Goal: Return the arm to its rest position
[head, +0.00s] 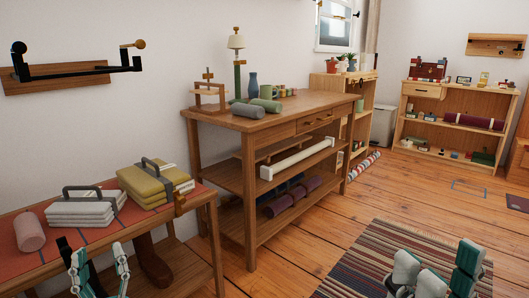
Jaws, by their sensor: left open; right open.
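My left gripper (98,264) is at the bottom left of the head view, in front of the low table's near edge. Its two fingers point up and stand apart, with nothing seen between them. My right gripper (437,270) is at the bottom right, in front of the striped rug. Its fingers are also apart and it holds nothing that I can see. Both arms are mostly cut off by the bottom edge of the frame.
The low table (205,203) at left bears folded cloth stacks and a pink roll (30,232). A wooden workbench (240,122) stands against the wall. A striped rug (375,262) lies on the open floor. Wooden shelves (425,142) stand at the back right.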

